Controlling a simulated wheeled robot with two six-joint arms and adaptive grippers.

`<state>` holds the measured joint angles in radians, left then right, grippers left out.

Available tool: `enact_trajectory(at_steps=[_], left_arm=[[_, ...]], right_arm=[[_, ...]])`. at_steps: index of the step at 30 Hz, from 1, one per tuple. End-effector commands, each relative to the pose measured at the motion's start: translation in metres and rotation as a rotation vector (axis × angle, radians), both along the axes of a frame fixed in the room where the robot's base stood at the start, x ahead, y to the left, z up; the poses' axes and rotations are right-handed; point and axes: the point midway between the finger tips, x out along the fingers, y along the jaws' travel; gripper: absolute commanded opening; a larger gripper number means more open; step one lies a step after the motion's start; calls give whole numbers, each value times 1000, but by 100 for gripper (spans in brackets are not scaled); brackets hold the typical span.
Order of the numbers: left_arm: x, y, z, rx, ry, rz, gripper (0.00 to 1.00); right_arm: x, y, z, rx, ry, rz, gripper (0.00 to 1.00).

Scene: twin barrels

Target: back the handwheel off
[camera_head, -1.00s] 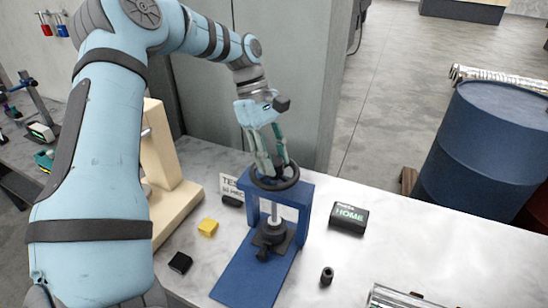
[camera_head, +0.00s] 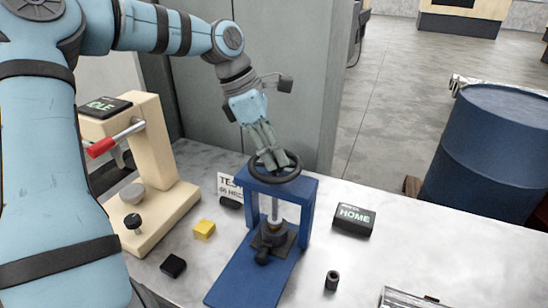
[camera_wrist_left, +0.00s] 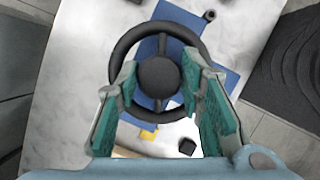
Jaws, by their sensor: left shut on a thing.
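The black handwheel (camera_head: 274,167) sits on top of a blue press frame (camera_head: 292,187), above a vertical screw (camera_head: 276,208). In the left wrist view the handwheel (camera_wrist_left: 158,76) shows its round hub, spokes and rim. My left gripper (camera_head: 274,160) comes down onto the wheel from above. In the left wrist view its two green-padded fingers (camera_wrist_left: 160,85) lie on either side of the hub, inside the rim, shut on the wheel. A dark clamped part (camera_head: 272,236) stands under the screw. My right gripper is in neither view.
A black HOME box (camera_head: 352,219) and a small dark cylinder (camera_head: 332,280) stand right of the press. A yellow block (camera_head: 204,229), a black block (camera_head: 173,265) and a beige lever machine (camera_head: 155,150) stand left. A blue barrel (camera_head: 490,150) is beyond the table.

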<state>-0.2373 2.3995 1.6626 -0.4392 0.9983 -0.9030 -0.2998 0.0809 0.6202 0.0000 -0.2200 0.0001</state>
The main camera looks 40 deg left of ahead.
Motion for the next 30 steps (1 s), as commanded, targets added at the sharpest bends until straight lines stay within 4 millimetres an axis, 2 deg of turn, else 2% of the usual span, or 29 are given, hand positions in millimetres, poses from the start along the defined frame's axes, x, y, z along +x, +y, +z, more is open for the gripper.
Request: enact_trajectory(at_steps=[1,9,17,23,30], left_arm=[[0,0,-4,0,0,40,7],[-1,-1,-4,1,0,297,7],[-1,-2,-1,2,1,544,7],[-2,-3,4,1,4,728,7],[-2,-4,7,2,6,916,7]], right_arm=[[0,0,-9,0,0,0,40],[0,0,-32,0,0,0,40],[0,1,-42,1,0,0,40],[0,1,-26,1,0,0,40],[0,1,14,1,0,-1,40]])
